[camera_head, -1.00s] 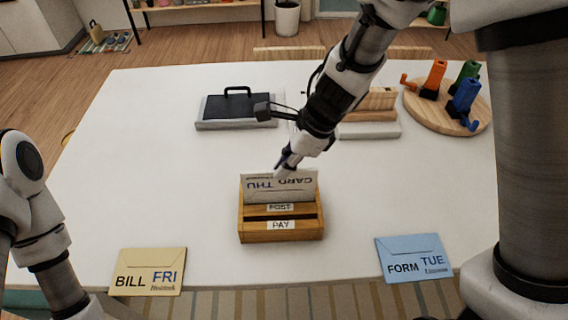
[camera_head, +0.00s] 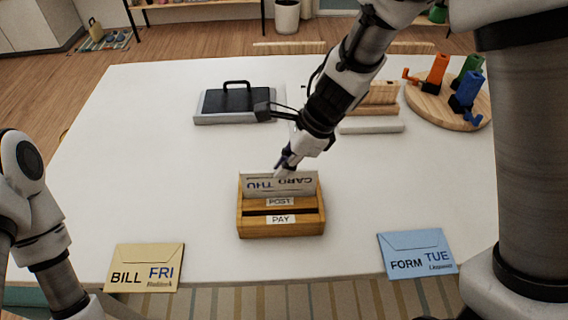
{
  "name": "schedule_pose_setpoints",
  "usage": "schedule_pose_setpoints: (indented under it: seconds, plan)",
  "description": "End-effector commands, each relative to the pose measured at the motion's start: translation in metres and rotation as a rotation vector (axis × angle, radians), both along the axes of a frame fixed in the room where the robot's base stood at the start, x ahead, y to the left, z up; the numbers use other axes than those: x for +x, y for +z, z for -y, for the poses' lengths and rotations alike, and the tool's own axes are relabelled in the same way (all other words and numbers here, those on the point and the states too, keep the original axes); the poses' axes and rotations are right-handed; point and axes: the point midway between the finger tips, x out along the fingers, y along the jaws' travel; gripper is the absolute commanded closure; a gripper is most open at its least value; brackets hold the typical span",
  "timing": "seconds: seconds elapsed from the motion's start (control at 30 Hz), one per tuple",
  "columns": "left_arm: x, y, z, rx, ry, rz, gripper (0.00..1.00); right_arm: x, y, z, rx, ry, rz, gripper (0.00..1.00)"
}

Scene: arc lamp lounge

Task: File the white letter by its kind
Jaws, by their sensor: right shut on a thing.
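The white letter (camera_head: 258,185), marked CARD THU and upside down, stands upright in the rear slot of the wooden letter rack (camera_head: 281,232), behind the POST label. Its lower part is hidden in the rack. The front slot, labelled PAY, looks empty. My right gripper (camera_head: 284,169) is shut on the letter's upper edge, a little right of its middle. A yellow BILL FRI letter (camera_head: 145,267) lies at the table's front left. A blue FORM TUE letter (camera_head: 417,253) lies at the front right. My left arm shows at the left edge, but its gripper is out of view.
The white table (camera_head: 130,160) is clear around the rack. Behind it stand a grey tray with a black handled top (camera_head: 235,102) and wooden blocks (camera_head: 378,97). A round wooden board (camera_head: 445,112) with orange, green and blue pieces is at the back right.

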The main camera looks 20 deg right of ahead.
Motion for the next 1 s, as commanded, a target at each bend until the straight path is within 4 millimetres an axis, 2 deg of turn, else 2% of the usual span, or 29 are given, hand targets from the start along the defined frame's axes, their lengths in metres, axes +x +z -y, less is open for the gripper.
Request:
schedule_pose_setpoints:
  seconds: [0.13, 0.23, 0.53, 0.67, 0.77, 1.0]
  plan:
    - [0.0, 0.0, 0.0, 0.0, 0.0, 0.0, 0.6, 0.0, 0.0, 0.0, 0.0, 0.0, 0.0, 1.0]
    - [0.0, 0.0, 0.0, 0.0, 0.0, 0.0, 0.6, 0.0, 0.0, 0.0, 0.0, 0.0, 0.0, 0.63]
    - [0.0, 0.0, 0.0, 0.0, 0.0, 0.0, 0.6, 0.0, 0.001, 0.0, 0.0, 0.0, 0.0, 0.62]
    - [0.0, 0.0, 0.0, 0.0, 0.0, 0.0, 0.6, 0.0, 0.01, 0.004, 0.002, 0.0, 0.003, 0.62]
    - [0.0, 0.0, 0.0, 0.0, 0.0, 0.0, 0.6, -0.003, 0.028, 0.012, 0.004, 0.0, 0.006, 0.62]
    - [0.0, 0.0, 0.0, 0.0, 0.0, 0.0, 0.6, -0.01, 0.084, 0.038, 0.004, 0.0, 0.007, 0.62]
